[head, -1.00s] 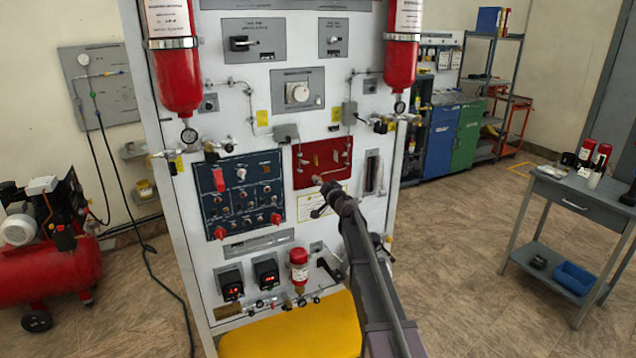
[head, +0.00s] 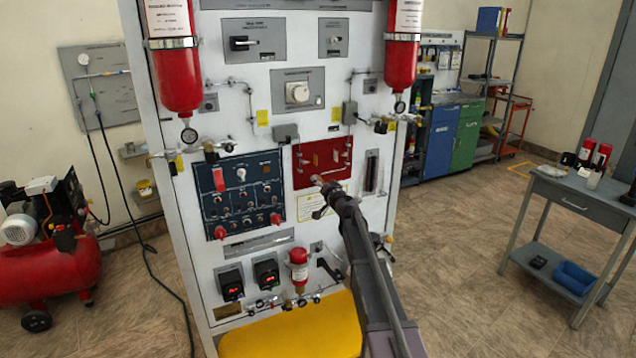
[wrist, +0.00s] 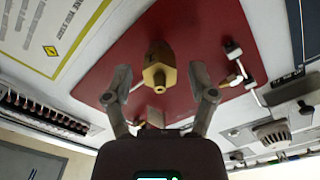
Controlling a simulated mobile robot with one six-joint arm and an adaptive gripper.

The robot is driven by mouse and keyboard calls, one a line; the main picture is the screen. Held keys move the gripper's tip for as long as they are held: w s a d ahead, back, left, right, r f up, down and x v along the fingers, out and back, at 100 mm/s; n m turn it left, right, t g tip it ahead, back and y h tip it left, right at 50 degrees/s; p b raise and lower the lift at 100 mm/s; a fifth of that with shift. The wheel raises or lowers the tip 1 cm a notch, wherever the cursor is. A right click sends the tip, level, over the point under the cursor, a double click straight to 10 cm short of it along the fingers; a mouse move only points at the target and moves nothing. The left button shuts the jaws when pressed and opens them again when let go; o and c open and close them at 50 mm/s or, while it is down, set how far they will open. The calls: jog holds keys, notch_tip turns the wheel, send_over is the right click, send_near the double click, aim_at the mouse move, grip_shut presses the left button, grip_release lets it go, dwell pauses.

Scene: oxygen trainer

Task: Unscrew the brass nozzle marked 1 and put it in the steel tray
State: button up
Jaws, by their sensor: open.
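A brass nozzle (wrist: 158,66) with a hexagonal collar stands out from the red panel (wrist: 205,30) in the wrist view. No number can be read on it. My gripper (wrist: 160,88) is open, with one finger on each side of the nozzle and a visible gap to both. A second small brass piece (wrist: 155,116) shows lower between the fingers, partly hidden by the gripper body. In the head view my gripper (head: 327,204) is at the lower part of the red panel (head: 333,158), where a small nozzle tip (head: 317,180) shows. I cannot make out the steel tray.
Small levers and fittings (wrist: 237,70) sit on the panel beside the right finger. Floor between is clear.

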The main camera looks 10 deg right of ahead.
jog(key=shift+v, duration=1.8)
jog(key=shift+m, duration=0.3)
jog(key=shift+m, duration=1.5)
jog(key=m, duration=0.3)
jog(key=shift+m, duration=0.5)
jog(key=shift+m, duration=1.4)
jog(key=shift+m, duration=0.3)
